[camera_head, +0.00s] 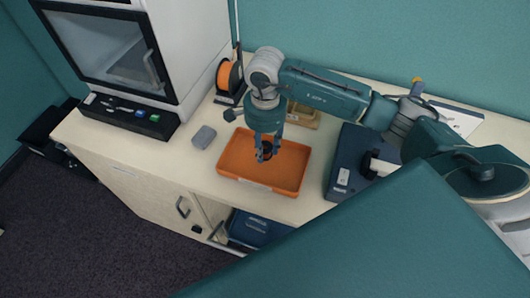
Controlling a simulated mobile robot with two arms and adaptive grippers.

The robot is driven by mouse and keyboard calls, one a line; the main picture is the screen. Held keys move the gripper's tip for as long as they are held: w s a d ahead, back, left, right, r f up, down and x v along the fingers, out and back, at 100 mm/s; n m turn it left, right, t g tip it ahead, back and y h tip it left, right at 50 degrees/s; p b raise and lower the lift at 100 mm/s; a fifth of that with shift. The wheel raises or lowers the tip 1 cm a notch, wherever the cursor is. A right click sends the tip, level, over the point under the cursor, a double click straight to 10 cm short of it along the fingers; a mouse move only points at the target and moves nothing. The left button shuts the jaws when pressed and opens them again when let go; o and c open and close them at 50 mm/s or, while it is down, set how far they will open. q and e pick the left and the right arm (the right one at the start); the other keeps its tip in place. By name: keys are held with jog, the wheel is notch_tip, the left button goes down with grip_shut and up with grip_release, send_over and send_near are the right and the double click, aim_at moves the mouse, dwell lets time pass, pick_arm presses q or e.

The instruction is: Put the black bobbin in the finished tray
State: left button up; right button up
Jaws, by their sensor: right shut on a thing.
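My right gripper (264,157) points down over the orange tray (236,168) on the pale worktop. It is shut on the small black bobbin (267,149), which shows dark between and behind the fingers. The fingers hide part of the bobbin, and I cannot tell whether it touches the tray floor. The tray has a pale label on its front wall, too small to read, and its visible floor is otherwise bare. My left gripper is not in view.
A white 3D printer (187,45) stands at the left, with an orange spool (225,74) beside it. A small grey block (204,137) lies left of the tray. A dark blue case (346,155) stands close on its right. Below, a cabinet door (165,191) shows.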

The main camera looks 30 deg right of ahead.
aim_at(265, 163)
notch_tip(265, 163, down, 4)
jog(key=shift+s+r+p, duration=0.1)
jog(key=shift+r+p, duration=0.1)
jog(key=shift+p, duration=0.3)
jog(key=shift+f, duration=0.4)
jog(key=o, duration=0.9)
jog(key=shift+r, duration=0.1)
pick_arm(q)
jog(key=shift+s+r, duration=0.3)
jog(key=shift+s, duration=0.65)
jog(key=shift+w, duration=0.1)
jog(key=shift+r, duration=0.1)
